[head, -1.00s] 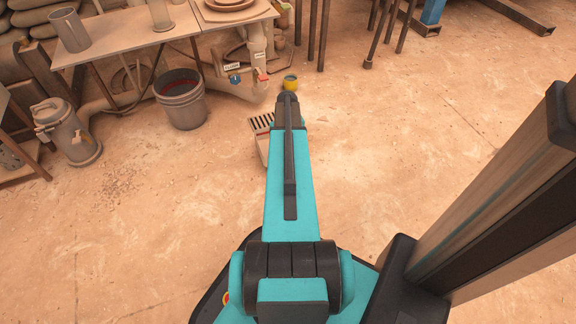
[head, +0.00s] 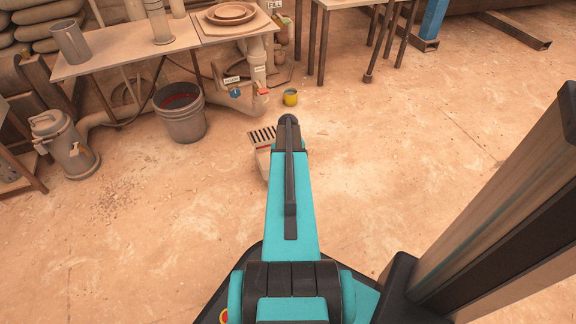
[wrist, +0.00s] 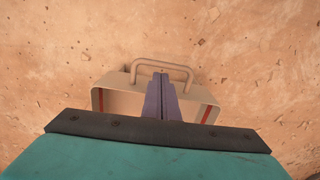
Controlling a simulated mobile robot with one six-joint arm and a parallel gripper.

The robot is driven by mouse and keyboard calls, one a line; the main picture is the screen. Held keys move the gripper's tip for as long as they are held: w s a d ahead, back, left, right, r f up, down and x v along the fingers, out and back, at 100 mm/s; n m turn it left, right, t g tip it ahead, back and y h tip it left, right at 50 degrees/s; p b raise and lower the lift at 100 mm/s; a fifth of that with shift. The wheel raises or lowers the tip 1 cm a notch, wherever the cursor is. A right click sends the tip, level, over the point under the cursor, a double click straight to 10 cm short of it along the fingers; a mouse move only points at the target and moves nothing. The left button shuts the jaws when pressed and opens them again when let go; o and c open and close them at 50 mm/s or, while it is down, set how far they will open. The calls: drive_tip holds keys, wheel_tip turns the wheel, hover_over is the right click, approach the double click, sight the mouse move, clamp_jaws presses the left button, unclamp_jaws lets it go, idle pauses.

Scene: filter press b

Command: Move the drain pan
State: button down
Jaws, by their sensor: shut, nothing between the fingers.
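The drain pan seems to be the beige, box-like thing (wrist: 112,100) in the wrist view, with a looped handle (wrist: 162,64) on its far side and red strips at both ends. My gripper (wrist: 161,80) is shut and empty. Its fingers cover the middle of the pan, and their tips appear within the outline of the handle loop; I cannot tell the height between them. In the head view, a pale body (head: 263,163) with a dark slotted grate (head: 262,136), likely the same pan, lies on the floor, partly hidden by my arm. My gripper is hidden there.
A yellow cup (head: 290,97) stands on the floor beyond the grate. A grey bucket (head: 181,119) and a lidded canister (head: 66,146) stand at the left. Work tables (head: 130,53) and pipes line the back. The floor right of my arm is clear.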

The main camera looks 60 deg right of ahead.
drive_tip(key=shift+f+b, duration=0.95)
drive_tip(key=shift+f, duration=1.55)
